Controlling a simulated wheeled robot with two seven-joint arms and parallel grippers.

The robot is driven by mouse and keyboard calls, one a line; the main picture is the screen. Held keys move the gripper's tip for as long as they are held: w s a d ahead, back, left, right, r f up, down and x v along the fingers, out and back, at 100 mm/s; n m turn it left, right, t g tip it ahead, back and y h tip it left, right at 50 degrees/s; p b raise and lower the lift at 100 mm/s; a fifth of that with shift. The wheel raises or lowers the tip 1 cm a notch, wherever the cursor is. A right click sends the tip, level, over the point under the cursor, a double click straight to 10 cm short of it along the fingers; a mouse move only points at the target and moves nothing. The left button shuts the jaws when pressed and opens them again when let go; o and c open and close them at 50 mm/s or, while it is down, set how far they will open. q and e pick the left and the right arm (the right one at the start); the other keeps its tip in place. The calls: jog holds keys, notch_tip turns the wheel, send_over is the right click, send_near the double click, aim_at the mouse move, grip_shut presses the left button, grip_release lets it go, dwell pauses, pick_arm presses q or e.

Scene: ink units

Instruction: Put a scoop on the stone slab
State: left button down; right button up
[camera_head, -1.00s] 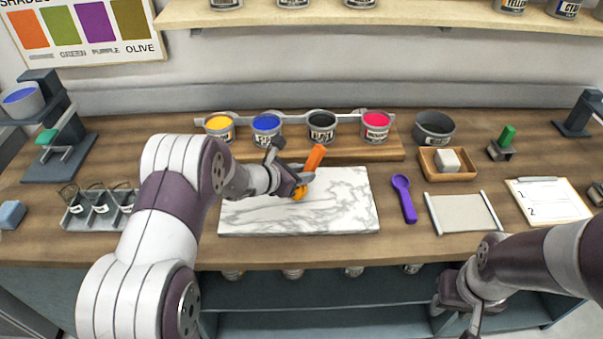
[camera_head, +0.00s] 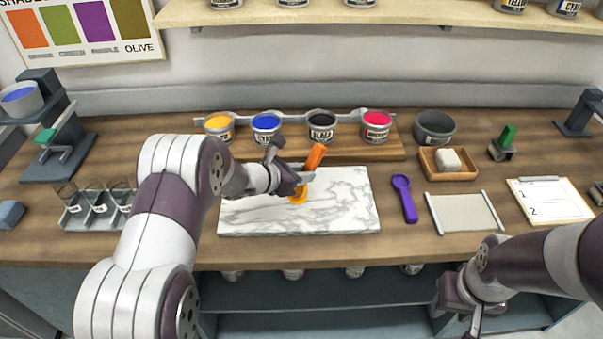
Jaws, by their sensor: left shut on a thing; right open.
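The white marbled stone slab (camera_head: 340,205) lies flat in the middle of the bench. My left gripper (camera_head: 305,174) is over its back left part, shut on an orange-handled tool (camera_head: 316,155). The handle leans up and to the right. An orange-yellow patch (camera_head: 298,198) shows just below the gripper at the slab; I cannot tell whether it is the tool's head, ink, or both. A purple scoop (camera_head: 405,199) lies on the bench right of the slab. My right gripper (camera_head: 463,308) is open and empty, low in front of the bench's front edge.
Yellow (camera_head: 219,126), blue (camera_head: 266,128), black (camera_head: 321,126) and magenta (camera_head: 376,126) ink cans stand on a wooden board behind the slab. A dark bowl (camera_head: 434,128), wooden tray (camera_head: 434,175), grey sheet (camera_head: 460,213) and clipboard (camera_head: 565,204) are at right. A glass holder (camera_head: 75,219) is at left.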

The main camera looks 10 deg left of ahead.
aim_at(311, 158)
pick_arm(q)
jog(key=shift+f+b, duration=0.15)
jog(key=shift+b, duration=0.2)
dwell(0.5)
notch_tip(311, 158, up, 5)
jog(key=p, duration=0.3)
jog(key=shift+r+p, duration=0.2)
jog(key=shift+p, duration=0.1)
jog(key=shift+f, duration=0.1)
